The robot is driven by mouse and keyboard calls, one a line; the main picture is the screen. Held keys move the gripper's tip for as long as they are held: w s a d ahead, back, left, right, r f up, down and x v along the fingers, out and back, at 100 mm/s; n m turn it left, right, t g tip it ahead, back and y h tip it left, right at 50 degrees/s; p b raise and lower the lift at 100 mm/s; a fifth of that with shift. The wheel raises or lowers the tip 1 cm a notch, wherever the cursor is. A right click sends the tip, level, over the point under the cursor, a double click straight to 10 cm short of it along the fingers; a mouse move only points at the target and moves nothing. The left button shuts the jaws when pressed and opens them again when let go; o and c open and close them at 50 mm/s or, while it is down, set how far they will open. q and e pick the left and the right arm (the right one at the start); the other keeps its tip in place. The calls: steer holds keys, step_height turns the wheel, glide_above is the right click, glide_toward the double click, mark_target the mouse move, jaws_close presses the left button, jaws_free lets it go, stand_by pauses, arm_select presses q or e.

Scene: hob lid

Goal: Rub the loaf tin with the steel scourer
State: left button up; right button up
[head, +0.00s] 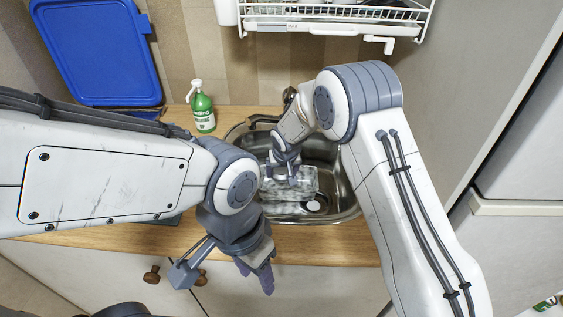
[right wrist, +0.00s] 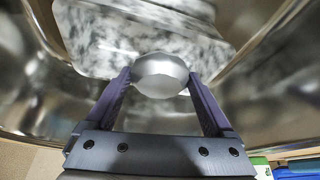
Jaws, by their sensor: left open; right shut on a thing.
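The loaf tin (head: 302,190) lies in the sink, its surface mottled white and grey. In the right wrist view the mottled tin (right wrist: 120,38) fills the upper middle. My right gripper (head: 285,172) is down in the sink over the tin. In its wrist view its purple fingers (right wrist: 160,85) are shut on a rounded silver thing, the steel scourer (right wrist: 160,72). The scourer overlaps the tin's near edge there; I cannot tell if they touch. In the head view my gripper hides the scourer. My left gripper (head: 224,275) is open and empty in front of the counter edge.
The steel sink (head: 345,200) is set in a wooden counter (head: 330,245). A green spray bottle (head: 203,112) stands left of the sink. A blue board (head: 98,50) leans at the back left, and a white dish rack (head: 335,22) hangs above.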

steer(key=shift+r+p, duration=0.5)
steer(key=shift+r, duration=0.6)
steer(key=shift+d, duration=0.1)
